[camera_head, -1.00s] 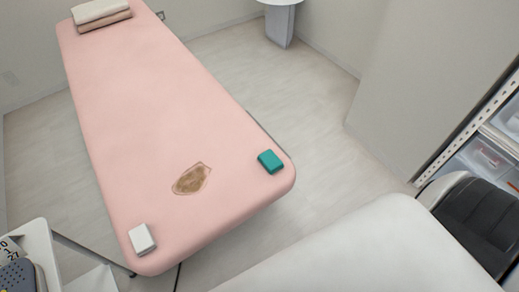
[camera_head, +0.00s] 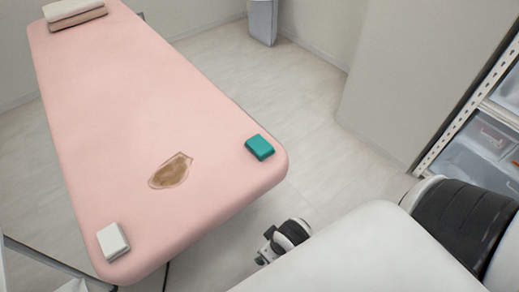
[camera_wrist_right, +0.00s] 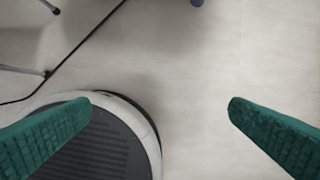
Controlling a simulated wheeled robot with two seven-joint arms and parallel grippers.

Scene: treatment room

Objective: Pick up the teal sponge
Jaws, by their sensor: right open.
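The teal sponge (camera_head: 259,147) lies on the pink treatment bed (camera_head: 130,110), near its right front corner. My right arm comes in from the lower right of the head view. Its wrist part shows beside the bed's front edge, below and to the right of the sponge, apart from it. In the right wrist view my right gripper (camera_wrist_right: 160,104) has its two green-padded fingers wide apart with nothing between them. The sponge is not in that view. My left gripper is not in view.
A white block (camera_head: 113,241) lies at the bed's front left corner. Folded towels (camera_head: 75,13) lie at the far end. A shelf with clear bins (camera_head: 480,150) stands at the right. The floor between is clear.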

